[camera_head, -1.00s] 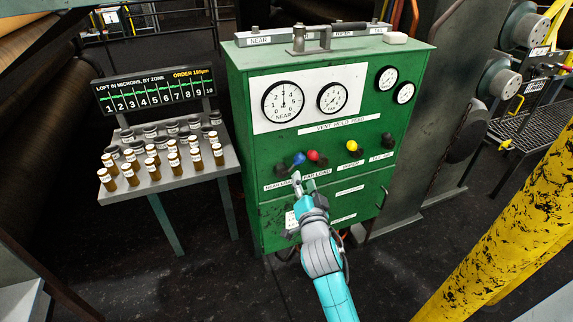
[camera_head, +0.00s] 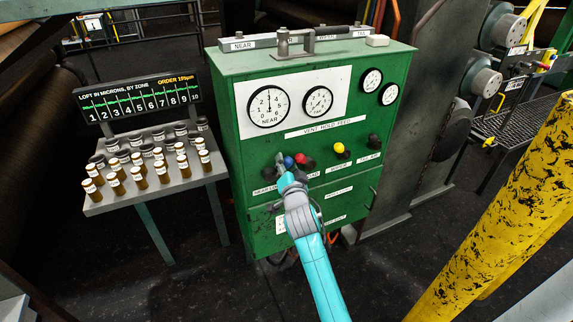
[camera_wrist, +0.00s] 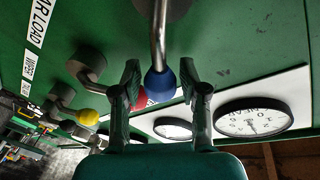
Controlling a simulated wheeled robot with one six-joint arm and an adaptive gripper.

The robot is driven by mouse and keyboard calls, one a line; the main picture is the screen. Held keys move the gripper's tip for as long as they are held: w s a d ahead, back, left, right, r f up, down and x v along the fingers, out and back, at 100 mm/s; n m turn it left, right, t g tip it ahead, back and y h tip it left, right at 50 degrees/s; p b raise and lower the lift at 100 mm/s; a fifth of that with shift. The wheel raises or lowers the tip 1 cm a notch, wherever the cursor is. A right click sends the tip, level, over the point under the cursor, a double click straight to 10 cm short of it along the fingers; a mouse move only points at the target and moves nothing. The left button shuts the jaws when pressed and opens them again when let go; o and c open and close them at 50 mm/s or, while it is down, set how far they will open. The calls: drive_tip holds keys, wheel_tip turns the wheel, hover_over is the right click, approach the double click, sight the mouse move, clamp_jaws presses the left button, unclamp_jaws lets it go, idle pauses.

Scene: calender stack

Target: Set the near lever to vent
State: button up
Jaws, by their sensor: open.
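The near lever, with a blue ball knob (camera_head: 289,161), is on the green cabinet front above the "NEAR LOAD" label. In the wrist view its blue knob (camera_wrist: 160,86) ends a metal rod and appears between my two fingers, with gaps on both sides. My gripper (camera_head: 284,167) is at this lever and open; its fingers also show in the wrist view (camera_wrist: 161,78). Whether a finger touches the knob is unclear. The "VENT HOLD FEED" strip (camera_head: 334,126) is above the levers.
The red-knobbed lever (camera_head: 301,159) is close on the right, partly behind a finger in the wrist view. The yellow knob (camera_head: 339,148) and black knob (camera_head: 374,141) are farther right. A table (camera_head: 150,201) with several small jars stands left. A yellow post (camera_head: 500,210) stands right.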

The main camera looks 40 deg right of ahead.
drive_tip(key=shift+c, duration=0.2)
clamp_jaws()
